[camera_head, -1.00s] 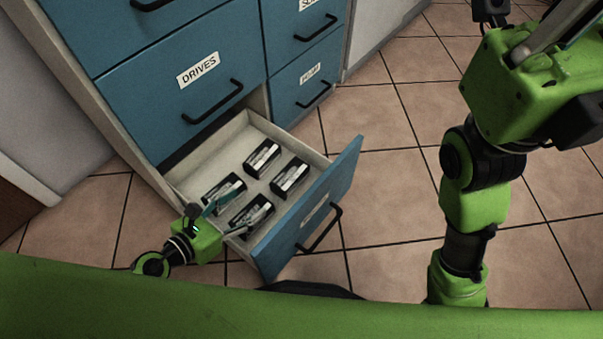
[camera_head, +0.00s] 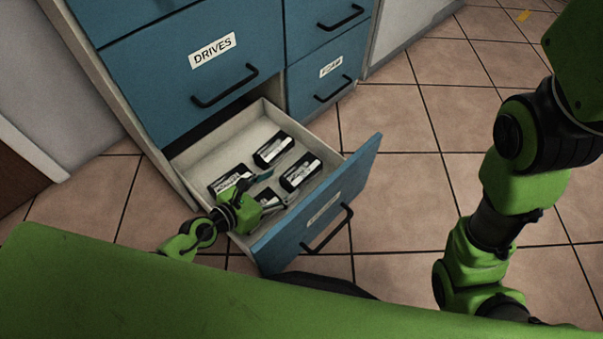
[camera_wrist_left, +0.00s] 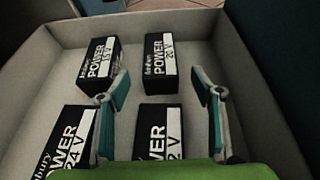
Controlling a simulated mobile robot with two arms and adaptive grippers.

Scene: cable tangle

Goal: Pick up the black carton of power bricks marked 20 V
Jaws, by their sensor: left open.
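Four black cartons with white labels lie in the open drawer (camera_head: 195,160). In the left wrist view, the far right carton (camera_wrist_left: 161,55) seems to read 20 V, its digits small; it also shows in the head view (camera_head: 301,172). The far left carton (camera_wrist_left: 99,62) seems to read 15 V, the near left one (camera_wrist_left: 66,142) 24 V. The near right carton (camera_wrist_left: 158,132) shows "2 V", the rest hidden or unclear. My left gripper (camera_head: 270,192) is open and empty over the near right carton, short of the far right one; its fingers (camera_wrist_left: 160,88) point toward the far row.
The drawer's pale walls and blue front with a black handle (camera_head: 328,232) enclose the cartons. Closed blue drawers stand above, one labelled DRIVES (camera_head: 212,50). My right arm is at the right, its gripper out of view. Tiled floor (camera_head: 400,190) is clear right of the drawer.

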